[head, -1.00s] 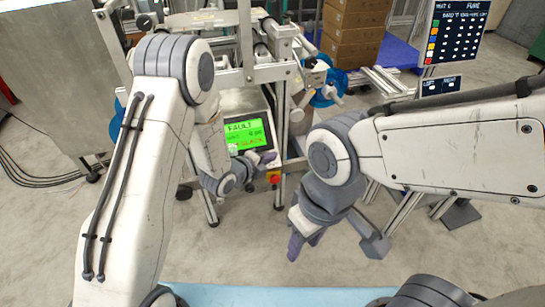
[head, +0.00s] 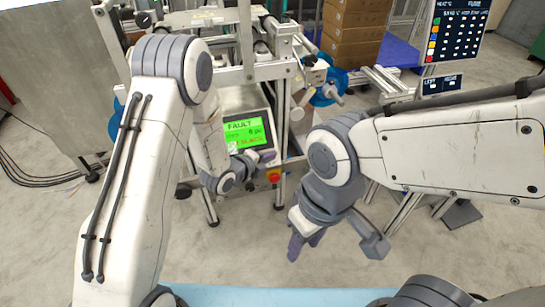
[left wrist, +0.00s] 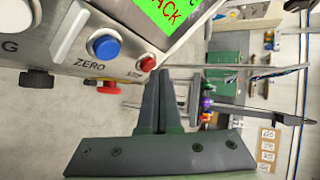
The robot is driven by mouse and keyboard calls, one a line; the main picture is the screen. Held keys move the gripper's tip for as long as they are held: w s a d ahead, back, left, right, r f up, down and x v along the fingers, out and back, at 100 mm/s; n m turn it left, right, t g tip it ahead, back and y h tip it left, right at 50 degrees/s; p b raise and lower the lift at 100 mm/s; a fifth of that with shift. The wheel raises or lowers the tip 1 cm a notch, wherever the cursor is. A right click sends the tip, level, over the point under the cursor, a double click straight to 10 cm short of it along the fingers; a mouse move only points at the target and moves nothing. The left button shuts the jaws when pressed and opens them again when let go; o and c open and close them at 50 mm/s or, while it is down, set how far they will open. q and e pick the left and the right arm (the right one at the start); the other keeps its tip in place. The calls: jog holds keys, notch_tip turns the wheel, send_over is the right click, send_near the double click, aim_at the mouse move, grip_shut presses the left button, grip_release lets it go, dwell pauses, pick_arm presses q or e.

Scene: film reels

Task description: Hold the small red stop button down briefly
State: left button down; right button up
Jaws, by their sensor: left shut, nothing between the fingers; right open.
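The small red stop button (left wrist: 148,63) shows in the left wrist view on a grey panel, at the panel's lower right corner. My left gripper (left wrist: 157,74) is shut and empty, with its fingertips right by the button; whether they touch it I cannot tell. The small button cannot be made out there. My right gripper (head: 300,242) is lower, pointing down, open and away from the panel.
A blue button (left wrist: 103,45) marked ZERO sits beside the stop button. A larger red mushroom button (head: 273,175) on a yellow base is below the panel. The machine frame (head: 247,40) rises behind. Stacked cardboard boxes (head: 352,35) stand at the back.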

pick_arm(q)
jog(key=shift+w+a+f+b, duration=0.1)
jog(key=shift+w+f+b, duration=0.15)
jog(key=shift+w+b, duration=0.05)
dwell(0.8)
jog(key=shift+s+r, duration=0.1)
dwell(1.1)
jog(key=shift+s+d+r, duration=0.2)
jog(key=shift+s+r, duration=0.3)
jog(key=s+r+p, duration=0.1)
jog(key=s+d+r+p, duration=0.1)
jog(key=s+r, duration=0.1)
jog(key=shift+s+r, duration=0.2)
jog(key=shift+r, duration=0.1)
jog(key=shift+d, duration=0.1)
dwell(0.6)
